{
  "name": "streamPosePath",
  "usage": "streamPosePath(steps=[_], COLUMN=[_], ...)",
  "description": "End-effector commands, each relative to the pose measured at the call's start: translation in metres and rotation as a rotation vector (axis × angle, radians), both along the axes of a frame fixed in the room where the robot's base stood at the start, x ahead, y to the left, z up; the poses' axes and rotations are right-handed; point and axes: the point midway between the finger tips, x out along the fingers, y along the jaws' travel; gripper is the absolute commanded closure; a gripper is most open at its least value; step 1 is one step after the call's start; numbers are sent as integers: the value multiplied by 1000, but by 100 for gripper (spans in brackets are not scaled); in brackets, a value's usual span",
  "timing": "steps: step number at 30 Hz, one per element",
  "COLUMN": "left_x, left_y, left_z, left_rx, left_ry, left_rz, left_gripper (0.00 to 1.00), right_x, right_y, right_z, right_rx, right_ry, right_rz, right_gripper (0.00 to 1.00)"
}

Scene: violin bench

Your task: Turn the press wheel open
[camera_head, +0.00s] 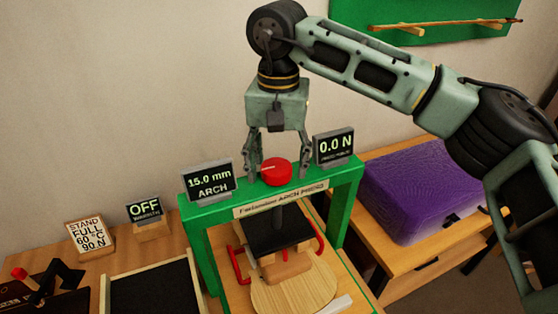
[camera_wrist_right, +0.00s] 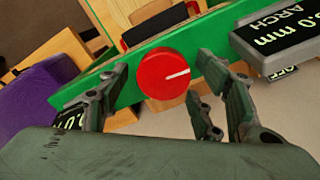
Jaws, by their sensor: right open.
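The red press wheel (camera_head: 277,172) sits on top of the green press frame (camera_head: 345,196), with a pale mark line on it. It also shows in the right wrist view (camera_wrist_right: 164,73), with its line pointing right. My right gripper (camera_head: 279,176) is above the wheel, pointing down, with its open fingers on either side of it. In the right wrist view the fingers (camera_wrist_right: 165,92) stand apart with the wheel between and beyond them; I see no clear contact. The display on the left reads 15.0 mm ARCH (camera_head: 209,182); the one on the right reads 0.0 N (camera_head: 335,147). My left gripper is not in view.
Under the press, a black plate (camera_head: 278,228) is above a wooden violin-shaped piece (camera_head: 293,291) with red clamps beside it. A purple case (camera_head: 424,190) lies on the table at right. A STAND sign (camera_head: 90,235), an OFF display (camera_head: 144,209) and a black-topped tray (camera_head: 153,290) are at left.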

Motion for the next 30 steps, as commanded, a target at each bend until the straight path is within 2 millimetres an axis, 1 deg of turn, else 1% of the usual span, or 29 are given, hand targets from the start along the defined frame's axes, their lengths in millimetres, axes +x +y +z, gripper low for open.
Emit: streamPosePath(steps=[2, 5, 8, 15, 18, 21, 24, 30], left_x=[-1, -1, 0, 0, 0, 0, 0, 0], left_y=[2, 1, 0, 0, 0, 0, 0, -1], left_z=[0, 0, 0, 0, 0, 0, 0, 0], left_rx=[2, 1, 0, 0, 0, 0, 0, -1], left_ry=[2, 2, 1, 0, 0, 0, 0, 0], left_rz=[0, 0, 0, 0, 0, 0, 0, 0], left_gripper=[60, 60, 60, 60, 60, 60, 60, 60], right_x=[0, 1, 1, 1, 0, 1, 1, 0], right_y=[0, 0, 0, 0, 0, 0, 0, -1], right_z=[3, 14, 32, 83, 100, 112, 118, 120], right_rx=[0, 2, 1, 2, 2, 0, 0, 0], right_ry=[0, -2, -3, -2, -2, -2, 0, 0], right_rz=[0, -1, -2, -2, -1, -2, -1, 0], right_gripper=[41, 41, 41, 41, 41, 41, 41, 41])
